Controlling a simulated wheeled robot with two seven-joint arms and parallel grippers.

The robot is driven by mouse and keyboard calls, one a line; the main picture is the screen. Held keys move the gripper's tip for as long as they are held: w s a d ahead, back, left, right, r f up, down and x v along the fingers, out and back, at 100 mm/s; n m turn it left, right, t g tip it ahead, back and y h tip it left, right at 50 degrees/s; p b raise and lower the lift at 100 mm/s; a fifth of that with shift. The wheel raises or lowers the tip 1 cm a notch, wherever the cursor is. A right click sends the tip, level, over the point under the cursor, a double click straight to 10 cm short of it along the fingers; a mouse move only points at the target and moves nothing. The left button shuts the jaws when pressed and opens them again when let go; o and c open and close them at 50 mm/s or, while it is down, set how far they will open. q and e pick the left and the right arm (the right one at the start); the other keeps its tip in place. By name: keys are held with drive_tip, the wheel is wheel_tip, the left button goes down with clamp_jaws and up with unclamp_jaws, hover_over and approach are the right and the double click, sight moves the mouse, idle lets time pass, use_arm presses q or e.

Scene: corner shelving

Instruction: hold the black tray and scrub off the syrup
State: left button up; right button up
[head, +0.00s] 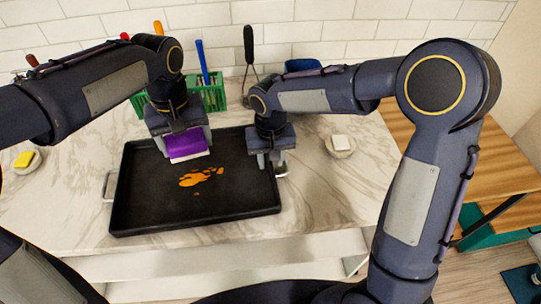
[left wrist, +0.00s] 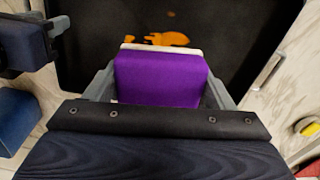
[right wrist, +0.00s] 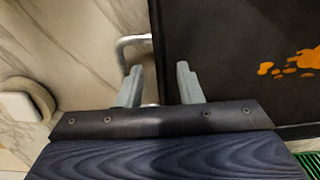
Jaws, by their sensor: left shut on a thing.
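The black tray (head: 150,205) lies flat on the marble counter, with a metal handle at each short side. An orange syrup stain (head: 201,177) is on its middle; it also shows in the left wrist view (left wrist: 168,39). My left gripper (head: 189,148) is shut on a purple sponge with a pale underside (left wrist: 160,78), over the tray just behind the stain. Whether the sponge touches the tray I cannot tell. My right gripper (right wrist: 160,84) is open at the tray's right edge, its fingers apart on either side of the rim and handle (right wrist: 132,42).
A green rack (head: 214,97) with utensils stands behind the tray by the tiled wall. A small dish with a yellow sponge (head: 24,159) is at left, and one with a white block (head: 341,143) at right. Wooden shelving (head: 480,165) is further right.

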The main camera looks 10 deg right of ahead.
clamp_jaws()
idle(1.4)
drive_tip(key=shift+c, duration=0.8)
unclamp_jaws()
drive_tip(key=shift+c, duration=0.2)
clamp_jaws()
